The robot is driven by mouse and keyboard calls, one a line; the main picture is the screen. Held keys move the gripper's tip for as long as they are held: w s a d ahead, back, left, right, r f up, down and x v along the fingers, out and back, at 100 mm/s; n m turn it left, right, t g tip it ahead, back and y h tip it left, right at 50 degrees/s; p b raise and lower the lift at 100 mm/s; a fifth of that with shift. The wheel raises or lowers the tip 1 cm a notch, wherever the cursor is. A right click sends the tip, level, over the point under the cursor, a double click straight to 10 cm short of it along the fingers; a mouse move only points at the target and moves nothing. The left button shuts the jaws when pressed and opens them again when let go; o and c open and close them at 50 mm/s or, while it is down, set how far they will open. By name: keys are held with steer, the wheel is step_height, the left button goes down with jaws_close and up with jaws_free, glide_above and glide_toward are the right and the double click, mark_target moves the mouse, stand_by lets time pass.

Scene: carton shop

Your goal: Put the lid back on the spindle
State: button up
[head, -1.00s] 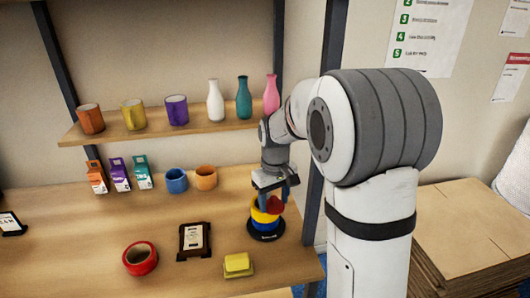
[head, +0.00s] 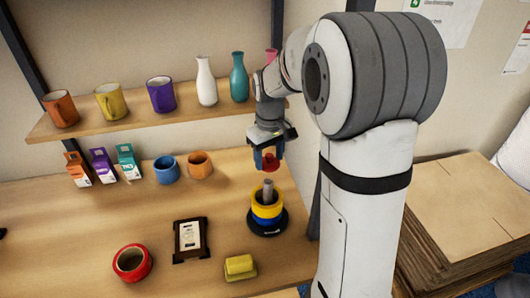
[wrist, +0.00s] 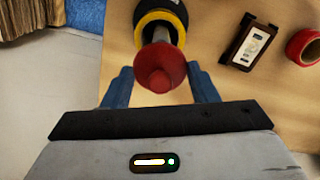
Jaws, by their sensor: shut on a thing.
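The red lid (head: 270,162) is between the blue fingers of my gripper (head: 267,160), which is shut on it. In the wrist view the lid (wrist: 160,70) shows as a rounded red knob between the fingertips (wrist: 162,85). The spindle (head: 268,190) stands upright below, with a bare grey post, yellow and blue rings around it and a round black base. The lid is above the post and apart from it in the head view. In the wrist view the lid hides part of the spindle (wrist: 162,17).
A framed card (head: 190,240), a red tape roll (head: 132,263) and a yellow block (head: 240,266) lie left of the spindle. Blue (head: 166,170) and orange (head: 199,165) cups stand behind. A shelf (head: 130,117) with mugs and vases hangs above the bench.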

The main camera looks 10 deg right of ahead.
steer(key=shift+a+f+b, duration=0.15)
steer(key=shift+f+b, duration=1.9)
steer(key=shift+f, duration=0.95)
steer(key=shift+f, duration=0.1)
steer(key=o, duration=1)
steer(key=shift+o, duration=0.5)
steer(key=o, duration=0.4)
steer(key=shift+r+p, duration=2.4)
steer(key=shift+r, duration=1.15)
